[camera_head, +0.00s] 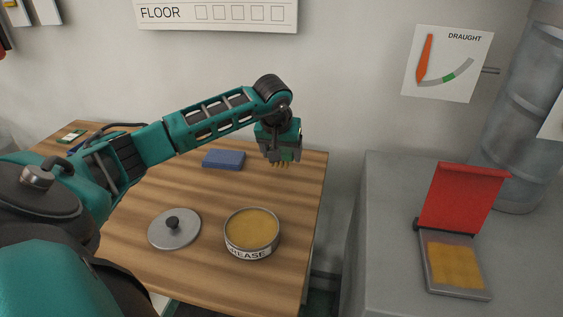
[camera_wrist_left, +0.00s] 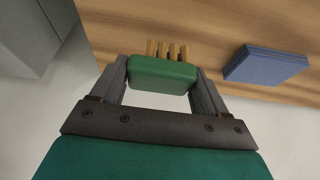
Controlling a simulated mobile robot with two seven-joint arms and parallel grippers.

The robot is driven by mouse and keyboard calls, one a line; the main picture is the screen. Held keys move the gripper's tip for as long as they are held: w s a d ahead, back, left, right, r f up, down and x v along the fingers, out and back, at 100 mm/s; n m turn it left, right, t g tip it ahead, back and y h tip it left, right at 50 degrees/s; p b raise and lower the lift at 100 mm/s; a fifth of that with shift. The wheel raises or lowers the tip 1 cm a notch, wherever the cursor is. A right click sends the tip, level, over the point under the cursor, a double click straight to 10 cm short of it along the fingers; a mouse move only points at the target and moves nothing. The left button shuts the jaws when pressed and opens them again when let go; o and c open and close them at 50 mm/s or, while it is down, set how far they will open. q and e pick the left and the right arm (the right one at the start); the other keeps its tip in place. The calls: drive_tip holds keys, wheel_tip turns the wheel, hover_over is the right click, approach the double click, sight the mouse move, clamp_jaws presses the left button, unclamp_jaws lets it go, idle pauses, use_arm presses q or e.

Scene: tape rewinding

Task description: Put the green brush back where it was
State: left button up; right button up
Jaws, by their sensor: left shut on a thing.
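The green brush (camera_wrist_left: 163,75) is between the fingers of my left gripper (camera_wrist_left: 160,88) in the left wrist view, with its tan bristles pointing away from the palm. In the head view my left gripper (camera_head: 283,155) is shut on the brush above the back right part of the wooden table (camera_head: 200,275). The brush's bristles (camera_head: 281,164) point down there. A blue block (camera_head: 223,160) lies on the table left of the gripper and also shows in the left wrist view (camera_wrist_left: 266,65). My right gripper is not in view.
An open tin of grease (camera_head: 252,231) stands near the table's front right, with a round grey lid (camera_head: 174,229) beside it. A grey cabinet (camera_head: 385,230) to the right bears a box with a raised red lid (camera_head: 461,198). A wall stands behind the table.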

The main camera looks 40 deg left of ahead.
sight(282, 162)
use_arm(q)
drive_tip(key=shift+f, duration=1.65)
drive_tip(key=shift+f, duration=0.1)
drive_tip(key=shift+f, duration=0.15)
drive_tip(key=o, duration=0.9)
drive_tip(key=shift+o, duration=0.2)
drive_tip(key=shift+r, duration=0.3)
drive_tip(key=v, duration=1.2)
